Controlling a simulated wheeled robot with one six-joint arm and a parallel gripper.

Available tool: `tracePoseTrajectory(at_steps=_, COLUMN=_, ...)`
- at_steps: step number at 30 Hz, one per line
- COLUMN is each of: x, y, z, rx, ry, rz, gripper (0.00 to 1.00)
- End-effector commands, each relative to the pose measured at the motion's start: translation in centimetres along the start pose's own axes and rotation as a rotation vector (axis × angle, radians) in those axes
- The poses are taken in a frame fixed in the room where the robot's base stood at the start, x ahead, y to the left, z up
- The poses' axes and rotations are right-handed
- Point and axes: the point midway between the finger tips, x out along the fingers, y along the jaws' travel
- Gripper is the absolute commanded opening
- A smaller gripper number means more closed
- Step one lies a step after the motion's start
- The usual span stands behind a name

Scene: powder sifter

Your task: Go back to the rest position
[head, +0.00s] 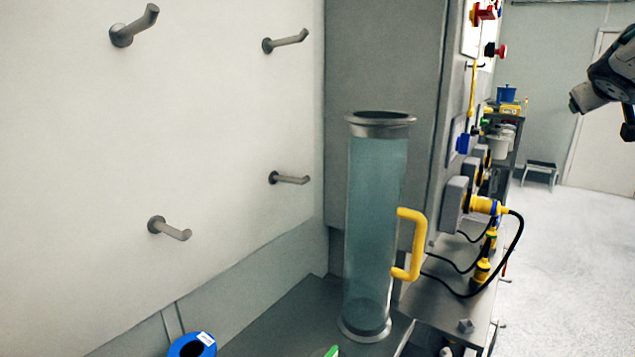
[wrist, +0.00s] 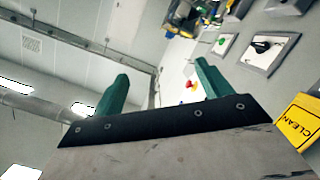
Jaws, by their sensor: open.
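My gripper (wrist: 162,85) shows in the wrist view with its two green fingers spread apart and nothing between them. It points toward the ceiling and a wall, which appear tilted in that view. In the head view, part of my arm hangs in the air at the upper right edge, well away from the clear cylinder (head: 373,230). The cylinder stands upright on the grey surface, with metal rims and a yellow handle (head: 411,245). The fingers cannot be made out in the head view.
Four metal pegs stick out of the white wall (head: 220,120) at the left. Yellow plugs (head: 484,205) and black cables sit right of the cylinder. A blue ring-shaped item (head: 186,349) is at the bottom left. A yellow CLEAN sign (wrist: 300,122) shows in the wrist view. Floor (head: 570,260) at the right is clear.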

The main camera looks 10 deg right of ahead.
Motion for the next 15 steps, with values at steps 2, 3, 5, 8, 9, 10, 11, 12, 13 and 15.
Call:
tracePoseTrajectory(at_steps=2, x=-2.6, y=-3.9, z=4.0, rx=0.043, ry=-0.174, rz=-0.038, gripper=0.77)
tracePoseTrajectory(at_steps=3, x=-4.0, y=-5.8, z=6.0, rx=0.057, ry=-0.261, rz=-0.069, gripper=0.77)
tracePoseTrajectory(at_steps=5, x=-6.2, y=-8.7, z=8.8, rx=0.07, ry=-0.379, rz=-0.125, gripper=0.77)
tracePoseTrajectory(at_steps=8, x=-10.7, y=-13.6, z=12.8, rx=0.07, ry=-0.556, rz=-0.246, gripper=0.77)
tracePoseTrajectory(at_steps=9, x=-12.6, y=-15.5, z=14.2, rx=0.065, ry=-0.62, rz=-0.302, gripper=0.77)
tracePoseTrajectory(at_steps=10, x=-14.2, y=-16.9, z=15.2, rx=0.061, ry=-0.666, rz=-0.345, gripper=0.77)
tracePoseTrajectory(at_steps=11, x=-15.8, y=-18.2, z=16.2, rx=0.054, ry=-0.71, rz=-0.391, gripper=0.77)
tracePoseTrajectory(at_steps=12, x=-18.0, y=-20.0, z=17.5, rx=0.041, ry=-0.766, rz=-0.455, gripper=0.77)
tracePoseTrajectory(at_steps=13, x=-19.7, y=-21.2, z=18.4, rx=0.03, ry=-0.806, rz=-0.503, gripper=0.77)
tracePoseTrajectory(at_steps=15, x=-23.9, y=-23.9, z=20.3, rx=0.0, ry=-0.888, rz=-0.623, gripper=0.77)
